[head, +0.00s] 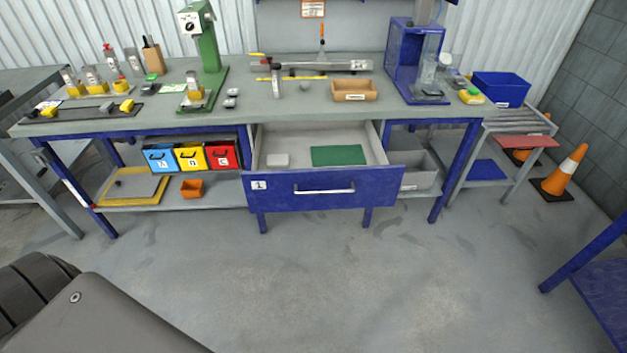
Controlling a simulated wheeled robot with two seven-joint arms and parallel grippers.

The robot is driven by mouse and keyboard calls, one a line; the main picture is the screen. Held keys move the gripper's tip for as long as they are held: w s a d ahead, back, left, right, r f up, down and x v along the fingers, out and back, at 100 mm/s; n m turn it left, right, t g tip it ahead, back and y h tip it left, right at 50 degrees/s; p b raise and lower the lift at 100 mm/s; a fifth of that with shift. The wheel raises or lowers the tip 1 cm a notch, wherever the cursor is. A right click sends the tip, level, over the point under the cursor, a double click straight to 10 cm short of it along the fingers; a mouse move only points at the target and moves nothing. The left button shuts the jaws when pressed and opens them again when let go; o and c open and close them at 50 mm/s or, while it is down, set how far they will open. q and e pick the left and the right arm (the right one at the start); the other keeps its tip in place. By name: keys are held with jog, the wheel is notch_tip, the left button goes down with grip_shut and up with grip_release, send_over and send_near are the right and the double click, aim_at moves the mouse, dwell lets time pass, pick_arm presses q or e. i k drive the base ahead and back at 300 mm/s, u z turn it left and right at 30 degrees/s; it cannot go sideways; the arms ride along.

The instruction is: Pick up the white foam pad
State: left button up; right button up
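A small white pad (277,160) lies in the left part of the open drawer (324,192) under the workbench. It looks like a flat block with rounded corners, lying flat and apart from the drawer walls. A flat green sheet (338,155) lies to its right in the same drawer. The drawer has a blue front with a long handle and a label with a "1". Neither of my grippers is in view.
The grey benchtop (300,106) above holds a green press (207,50), a tan box (354,91) and a blue fixture (416,65). Blue, yellow and red bins (190,157) stand left of the drawer. The floor (300,270) in front is clear. An orange cone (566,172) stands right.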

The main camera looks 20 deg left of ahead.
aim_at(273, 161)
jog(key=z, duration=0.75)
jog(key=i, duration=2.35)
jog(key=u, duration=0.7)
